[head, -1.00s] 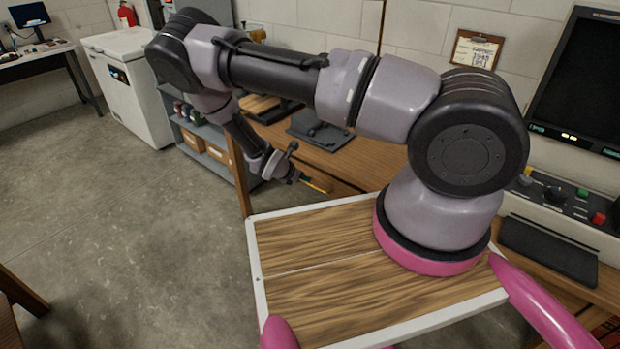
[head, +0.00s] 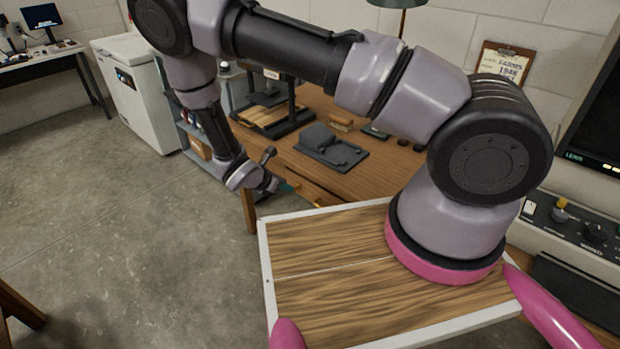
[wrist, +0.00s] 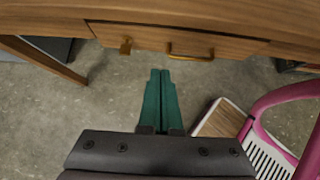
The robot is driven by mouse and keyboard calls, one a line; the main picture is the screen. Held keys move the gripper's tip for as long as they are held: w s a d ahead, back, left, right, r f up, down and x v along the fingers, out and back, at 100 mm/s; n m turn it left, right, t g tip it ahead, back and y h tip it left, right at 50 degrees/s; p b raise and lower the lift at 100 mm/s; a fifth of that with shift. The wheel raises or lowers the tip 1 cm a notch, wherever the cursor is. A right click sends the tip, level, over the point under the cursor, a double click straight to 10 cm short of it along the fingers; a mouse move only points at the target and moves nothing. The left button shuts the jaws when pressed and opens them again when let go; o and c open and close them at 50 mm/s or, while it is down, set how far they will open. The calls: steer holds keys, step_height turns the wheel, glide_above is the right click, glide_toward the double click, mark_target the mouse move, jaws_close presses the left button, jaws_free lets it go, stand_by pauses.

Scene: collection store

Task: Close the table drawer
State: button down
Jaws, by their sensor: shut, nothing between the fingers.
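The wooden table (head: 385,167) fills the top of the wrist view, where its front edge (wrist: 190,15) runs across. How far the drawer stands out is hard to judge from this angle. My gripper (wrist: 160,73) has its green fingers together and empty, pointing at the drawer front from a short distance, not visibly touching it. In the head view my gripper (head: 290,187) shows as a small teal tip by the table's front edge; the drawer is not clear there.
A table leg (wrist: 45,60) stands left of the drawer. A dark grey device (head: 330,147) and a black stand (head: 272,112) sit on the table. A white chest freezer (head: 137,90) stands beyond at left. The concrete floor (head: 120,230) at left is open.

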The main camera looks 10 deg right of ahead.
mark_target(313, 183)
steer(key=shift+w+d+r+x, duration=0.25)
steer(key=shift+r+x, duration=0.1)
steer(key=shift+x, duration=1.8)
steer(key=shift+w+d+r+x, duration=0.25)
steer(key=shift+r+x, duration=0.1)
steer(key=shift+x, duration=1.75)
steer(key=shift+w+d+r+x, duration=0.25)
steer(key=shift+r+x, duration=0.1)
steer(key=shift+x, duration=1.8)
steer(key=shift+w+d, duration=0.65)
steer(key=shift+d, duration=0.3)
